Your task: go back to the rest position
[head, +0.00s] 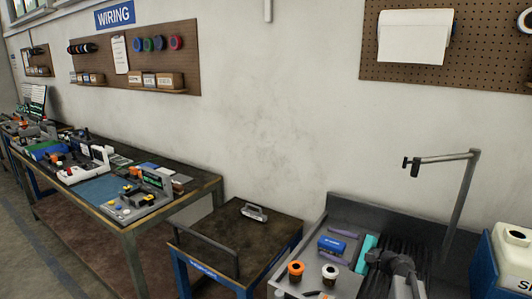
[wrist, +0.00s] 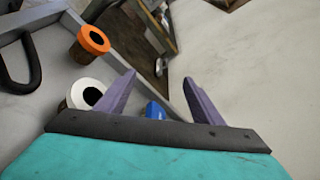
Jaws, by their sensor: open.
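My gripper (head: 326,242) is low over the grey tray at the bottom right of the head view, pointing left. It has a teal body and two purple fingers. In the wrist view the fingers (wrist: 160,78) stand apart, with clear space between their tips.
An orange-topped cup (head: 296,268) and a white-topped cup (head: 329,271) stand close by the gripper. A dark-topped cart (head: 236,236) with a small grey metal item (head: 254,212) stands to the left. A cluttered workbench (head: 205,190) is farther left. A wall rises behind.

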